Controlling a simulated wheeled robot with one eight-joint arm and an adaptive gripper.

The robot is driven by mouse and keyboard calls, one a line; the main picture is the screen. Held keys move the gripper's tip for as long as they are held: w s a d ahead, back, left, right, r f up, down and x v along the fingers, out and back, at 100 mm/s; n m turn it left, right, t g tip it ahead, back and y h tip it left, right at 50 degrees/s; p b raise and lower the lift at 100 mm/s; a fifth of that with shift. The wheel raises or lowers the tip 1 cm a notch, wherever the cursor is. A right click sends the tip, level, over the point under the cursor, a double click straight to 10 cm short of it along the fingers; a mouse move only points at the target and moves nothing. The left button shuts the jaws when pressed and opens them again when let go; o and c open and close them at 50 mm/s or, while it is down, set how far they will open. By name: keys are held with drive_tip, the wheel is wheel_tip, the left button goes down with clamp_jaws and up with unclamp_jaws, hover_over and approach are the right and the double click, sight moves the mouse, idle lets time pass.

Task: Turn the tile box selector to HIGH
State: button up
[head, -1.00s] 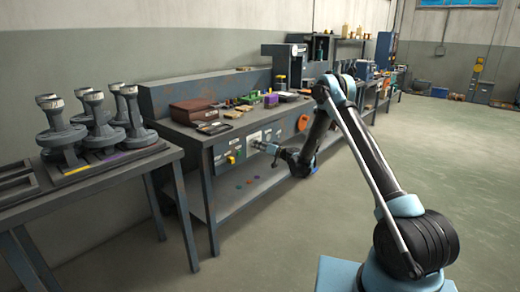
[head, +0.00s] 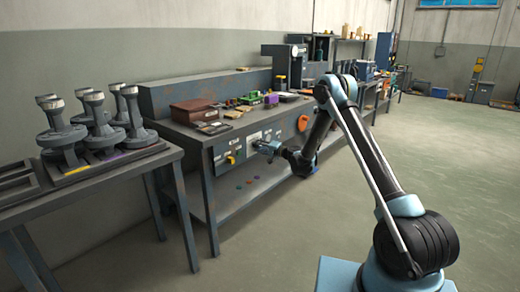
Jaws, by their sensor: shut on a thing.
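The tile box panel (head: 222,152) is on the grey-blue front of the workbench, with small white labels and an orange knob (head: 231,160). My gripper (head: 257,144) reaches in from the right and is at the panel front, right of the orange knob. It is shut on a small control there, which I take to be the selector. The fingers hide that control, so its pointer and setting cannot be read. A round orange part (head: 303,123) shows farther right on the bench front.
The workbench top holds a brown box (head: 193,111) and several small coloured items. A lower shelf (head: 245,182) runs beneath the panel. A table at left carries several grey flanged parts (head: 62,130). The floor (head: 430,160) at right is clear.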

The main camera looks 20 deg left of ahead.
idle(0.6)
drive_tip(key=o, duration=1.1)
drive_tip(key=shift+f, duration=0.1)
drive_tip(key=shift+c, duration=0.2)
drive_tip(key=v, duration=1.2)
drive_tip(key=shift+w, duration=0.15)
